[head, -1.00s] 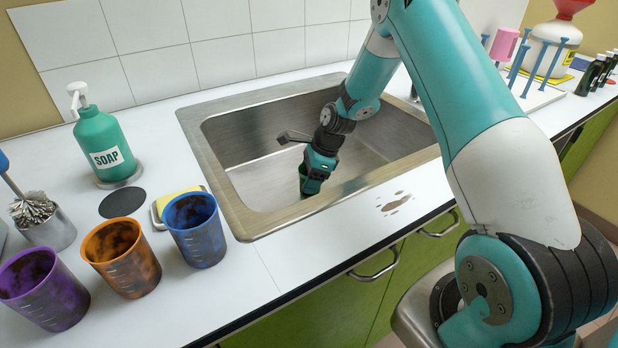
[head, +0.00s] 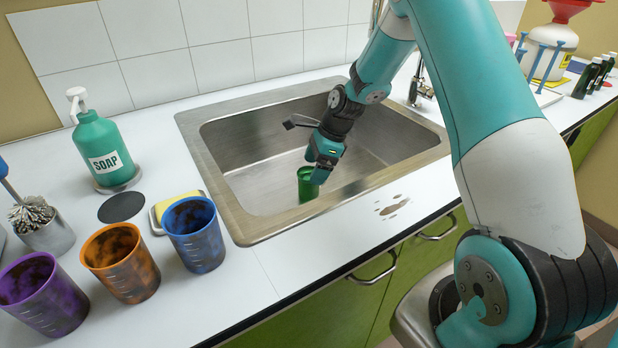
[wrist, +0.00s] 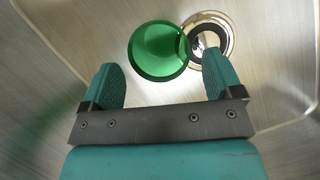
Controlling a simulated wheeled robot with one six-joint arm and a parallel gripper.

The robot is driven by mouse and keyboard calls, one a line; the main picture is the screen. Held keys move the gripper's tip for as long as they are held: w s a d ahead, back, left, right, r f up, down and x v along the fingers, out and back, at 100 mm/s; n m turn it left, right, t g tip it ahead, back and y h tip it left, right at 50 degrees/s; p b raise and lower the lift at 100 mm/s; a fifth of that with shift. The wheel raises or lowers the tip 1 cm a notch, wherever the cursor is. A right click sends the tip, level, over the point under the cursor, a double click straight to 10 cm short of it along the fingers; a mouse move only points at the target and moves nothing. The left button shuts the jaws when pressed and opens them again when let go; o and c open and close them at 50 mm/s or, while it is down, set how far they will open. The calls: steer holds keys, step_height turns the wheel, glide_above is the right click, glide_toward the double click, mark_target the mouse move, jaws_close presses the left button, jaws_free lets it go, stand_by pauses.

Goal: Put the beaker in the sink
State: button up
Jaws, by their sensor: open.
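A green beaker (head: 308,186) stands in the sink (head: 215,185), near its front wall. In the wrist view the beaker (wrist: 158,52) shows from above, beside the round drain (wrist: 211,38) and partly over its rim. My gripper (head: 322,171) is above the beaker in the head view. In the wrist view my gripper (wrist: 165,80) has its two fingers apart with nothing between them, and the beaker lies beyond the fingertips. The beaker's base is partly hidden by the sink's front rim in the head view.
Purple (head: 44,296), orange (head: 122,264) and blue (head: 195,234) stained beakers stand left of the sink. A soap bottle (head: 103,148), a sponge (head: 178,206) and a brush holder (head: 45,226) are also there. The faucet (head: 419,88) is behind the arm. Stains mark the front counter.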

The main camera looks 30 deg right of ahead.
steer(key=w+v, duration=0.1)
steer(key=v, duration=0.5)
steer(key=s+a+r+n, duration=1.1)
steer(key=a+r+n, duration=0.15)
steer(key=a, duration=0.25)
steer(key=s+a+r+n+g, duration=0.1)
steer(key=s+a+n, duration=0.3)
steer(key=s+n, duration=0.4)
steer(key=s+a+r+n, duration=0.2)
steer(key=s+a+n, duration=0.1)
steer(key=s+n, duration=0.6)
steer(key=shift+s+a+r+g, duration=0.15)
steer(key=shift+s+a+g, duration=0.25)
steer(key=shift+s, duration=0.65)
